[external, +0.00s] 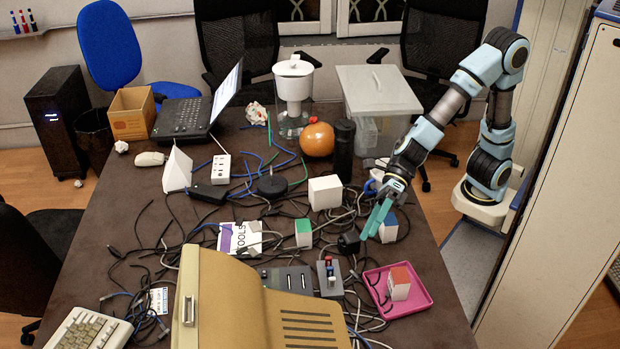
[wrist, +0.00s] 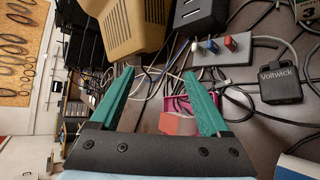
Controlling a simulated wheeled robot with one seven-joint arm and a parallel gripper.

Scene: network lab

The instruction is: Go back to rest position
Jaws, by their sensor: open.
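My gripper (external: 377,217) has teal fingers and hangs over the right side of the table, beside the blue-topped cube (external: 389,231). In the wrist view my gripper (wrist: 159,73) is open, with its fingers spread apart and nothing held between them. A red-topped white cube (external: 400,283) sits in the pink tray (external: 424,299) near the table's right front. In the wrist view the red cube (wrist: 178,124) shows beyond the fingers, partly hidden by the gripper body.
The table is cluttered with cables. A green-topped cube (external: 303,234), a white box (external: 325,192), a black adapter (external: 349,243), a switch box (external: 329,279) and a beige computer case (external: 250,305) stand near. A clear bin (external: 378,92) and orange ball (external: 317,139) are farther back.

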